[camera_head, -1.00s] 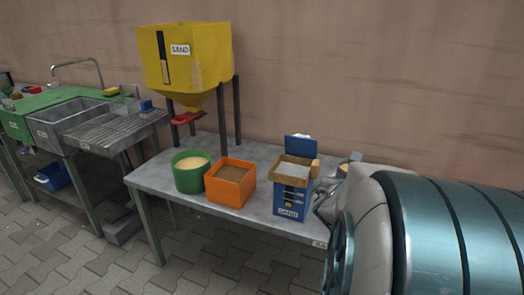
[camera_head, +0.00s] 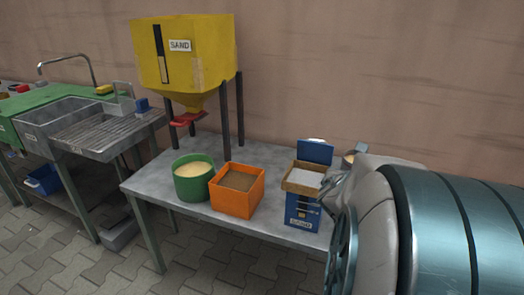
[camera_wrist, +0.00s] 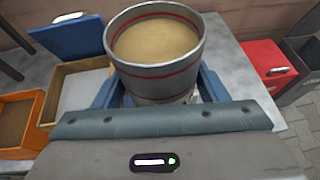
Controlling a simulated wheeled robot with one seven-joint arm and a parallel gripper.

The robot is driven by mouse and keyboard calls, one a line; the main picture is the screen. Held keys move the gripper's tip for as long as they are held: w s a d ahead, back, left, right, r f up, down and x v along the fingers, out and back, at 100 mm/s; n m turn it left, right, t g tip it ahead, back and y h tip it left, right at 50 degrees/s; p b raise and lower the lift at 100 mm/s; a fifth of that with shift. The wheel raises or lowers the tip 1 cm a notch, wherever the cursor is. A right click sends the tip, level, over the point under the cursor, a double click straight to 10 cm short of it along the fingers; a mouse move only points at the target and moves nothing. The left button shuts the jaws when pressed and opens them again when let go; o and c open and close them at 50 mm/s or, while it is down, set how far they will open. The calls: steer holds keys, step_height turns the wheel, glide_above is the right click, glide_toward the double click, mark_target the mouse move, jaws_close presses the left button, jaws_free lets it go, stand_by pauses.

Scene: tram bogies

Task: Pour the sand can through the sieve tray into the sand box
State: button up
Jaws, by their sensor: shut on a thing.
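The sand can (camera_wrist: 160,80), grey metal with red bands and tan sand inside, is between the blue fingers of my gripper (camera_wrist: 158,96), which is shut on it. The can looks upright or nearly so. In the head view a bit of the can (camera_head: 350,158) shows behind my arm, right of the sand box. The blue sand box (camera_head: 302,213) stands on the table with its lid up. The sieve tray (camera_head: 303,179), wood-framed with a pale mesh, sits on its top. In the wrist view the tray (camera_wrist: 88,88) is left of the can, apart from it.
An orange box of brown material (camera_head: 237,200) and a green tub of tan sand (camera_head: 193,187) stand left on the grey table (camera_head: 150,185). A yellow sand hopper (camera_head: 182,60) rises behind. A red box (camera_wrist: 272,62) is right in the wrist view.

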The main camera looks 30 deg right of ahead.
mark_target(344, 161)
steer(key=r+p, duration=0.1)
steer(key=p, duration=0.1)
steer(key=r+p, duration=0.1)
steer(key=p, duration=0.1)
steer(key=shift+w+a+n+g+p, duration=0.2)
steer(key=shift+n+g+p, duration=0.1)
steer(key=shift+p, duration=0.1)
steer(key=p, duration=0.2)
steer(key=r+p, duration=0.1)
steer(key=p, duration=0.1)
steer(key=shift+w+r+n+g, duration=0.1)
steer(key=shift+w+n+g, duration=0.1)
steer(key=shift+n+g, duration=0.1)
steer(key=shift+w+p, duration=0.1)
steer(key=shift+p, duration=0.45)
steer(key=shift+w+f, duration=0.1)
steer(key=shift+f, duration=0.3)
steer(key=shift+a, duration=0.1)
steer(key=shift+w+a+r+n+g+p, duration=0.15)
steer(key=shift+n+g+p, duration=0.15)
steer(key=shift+p, duration=0.6)
steer(key=shift+w+d+r+n+g+p, duration=0.1)
steer(key=shift+w+n+g+p, duration=0.15)
steer(key=shift+p, duration=0.6)
steer(key=shift+r+n+p, duration=0.25)
steer(key=shift+p, duration=1.55)
steer(key=shift+w+a+r+p, duration=0.15)
steer(key=shift+w+p, duration=0.05)
steer(key=shift+p, duration=1.85)
